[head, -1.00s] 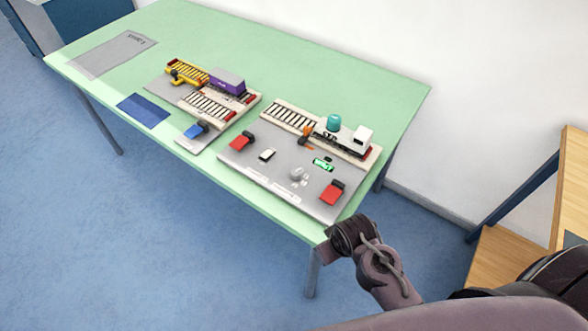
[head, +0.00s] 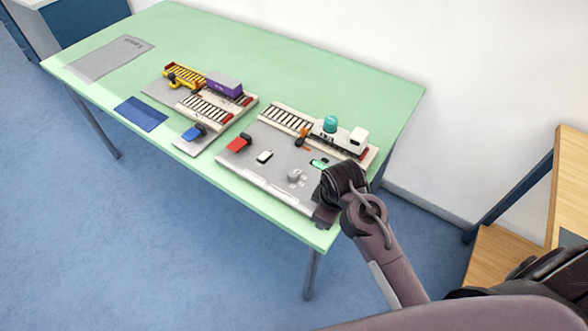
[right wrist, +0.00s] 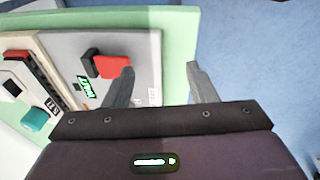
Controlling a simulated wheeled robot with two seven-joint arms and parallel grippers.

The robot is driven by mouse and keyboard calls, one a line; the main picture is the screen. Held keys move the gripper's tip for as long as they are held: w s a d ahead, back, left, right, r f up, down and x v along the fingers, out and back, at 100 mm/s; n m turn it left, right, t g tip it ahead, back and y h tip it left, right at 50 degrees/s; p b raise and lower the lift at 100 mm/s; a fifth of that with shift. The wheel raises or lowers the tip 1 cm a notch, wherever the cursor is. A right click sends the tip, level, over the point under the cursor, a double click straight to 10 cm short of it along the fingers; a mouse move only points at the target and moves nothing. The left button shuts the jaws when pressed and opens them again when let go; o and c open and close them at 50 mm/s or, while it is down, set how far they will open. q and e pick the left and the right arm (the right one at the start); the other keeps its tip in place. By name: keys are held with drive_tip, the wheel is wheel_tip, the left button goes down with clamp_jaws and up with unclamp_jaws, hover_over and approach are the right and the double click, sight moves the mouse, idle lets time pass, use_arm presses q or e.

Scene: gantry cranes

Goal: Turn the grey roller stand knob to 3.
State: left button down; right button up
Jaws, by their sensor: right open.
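The grey knob (head: 295,175) stands on the grey panel (head: 262,172) of the right-hand model, with small pale marks beside it; its setting is too small to read. A green-lit display (head: 319,163) is just beyond it, and also shows in the right wrist view (right wrist: 87,89). My right gripper (right wrist: 160,72) is open and empty, its fingers spread over the panel's edge beside a red lever (right wrist: 112,66). The knob is not visible in the right wrist view. In the head view my right arm covers the panel's right corner. My left gripper is not in view.
Rails with a white and teal vehicle (head: 338,130) run behind.

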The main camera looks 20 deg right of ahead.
sight(294, 173)
drive_tip(key=w+n, duration=0.1)
drive_tip(key=w, duration=0.2)
drive_tip(key=w+n, duration=0.2)
drive_tip(key=w+f+n, duration=0.1)
drive_tip(key=w+n, duration=0.1)
drive_tip(key=w, duration=0.1)
drive_tip(key=shift+w+a+g, duration=0.2)
drive_tip(key=shift+w+g, duration=0.15)
drive_tip(key=shift+g, duration=0.05)
drive_tip(key=w+n, duration=0.2)
drive_tip(key=w, duration=0.1)
drive_tip(key=w+a+r+n+g, duration=0.1)
drive_tip(key=w+n, duration=0.2)
drive_tip(key=w+r+n, duration=0.1)
drive_tip(key=w+n, duration=0.2)
drive_tip(key=shift+w+a+r, duration=0.15)
drive_tip(key=shift+a, duration=0.2)
drive_tip(key=shift+w+a+r+n+g, duration=0.2)
drive_tip(key=shift+w+n+g, duration=0.15)
drive_tip(key=shift+n, duration=0.25)
wheel_tip(294, 173, down, 8)
drive_tip(key=shift+r+p, duration=0.2)
drive_tip(key=shift+p, duration=0.2)
drive_tip(key=shift+c, duration=0.4)
drive_tip(key=c, duration=0.9)
